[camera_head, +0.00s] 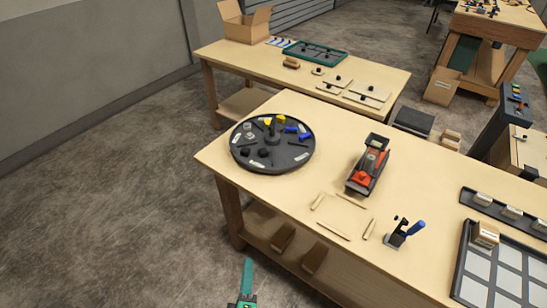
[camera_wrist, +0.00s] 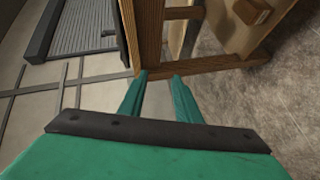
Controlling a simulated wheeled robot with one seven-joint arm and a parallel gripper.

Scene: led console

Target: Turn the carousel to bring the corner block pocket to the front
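The carousel (camera_head: 247,159) is a round dark turntable on the left end of the near wooden table. It has a central knob (camera_head: 272,131) and white labels around its rim. Yellow pieces (camera_head: 278,119), blue pieces (camera_head: 298,132) and black pieces (camera_head: 251,151) sit on it. I cannot tell which pocket is the corner block pocket. My green gripper (camera_head: 247,262) is low in front of the table, well apart from the carousel. In the wrist view its two fingers (camera_wrist: 159,76) are spread with nothing between them.
The near table (camera_head: 330,130) also holds a red and black tool (camera_head: 369,165), thin wooden strips (camera_head: 333,230), a blue-handled clamp (camera_head: 404,233) and a dark-framed tray (camera_head: 462,275). Wooden blocks (camera_head: 314,258) lie on its lower shelf. A second table (camera_head: 225,58) stands behind. The floor at left is clear.

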